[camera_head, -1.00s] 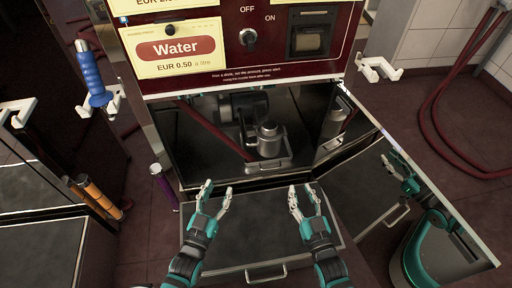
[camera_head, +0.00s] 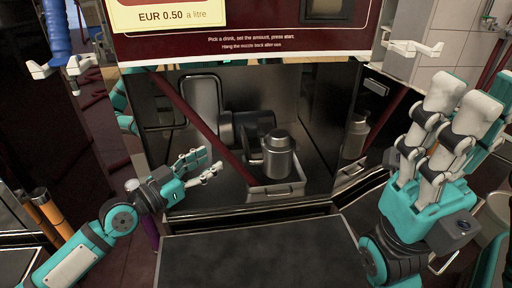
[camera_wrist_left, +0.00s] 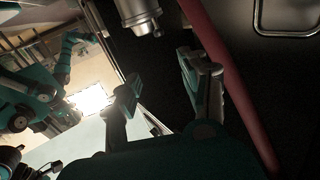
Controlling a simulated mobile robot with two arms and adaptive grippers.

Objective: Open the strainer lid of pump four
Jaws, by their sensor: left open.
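A metal canister with a round cap (camera_head: 278,138), apparently the strainer, stands upright in a light tray (camera_head: 285,190) inside the open cabinet in the head view. A dark pump body (camera_head: 238,130) sits behind and left of it. No pump number is readable. My left gripper (camera_head: 210,161) is open and empty, left of the canister and apart from it. In the left wrist view a metal part (camera_wrist_left: 138,14), likely the canister, shows at the top beyond the open fingers (camera_wrist_left: 160,72). My right gripper (camera_head: 462,103) is raised at the right, fingers apart and empty.
A red hose (camera_head: 212,130) crosses the cabinet diagonally, close to my left gripper; it also shows in the wrist view (camera_wrist_left: 230,90). The maroon drink panel (camera_head: 270,45) overhangs the opening. A dark flat panel (camera_head: 258,262) lies in front. A white nozzle holder (camera_head: 412,47) juts out at right.

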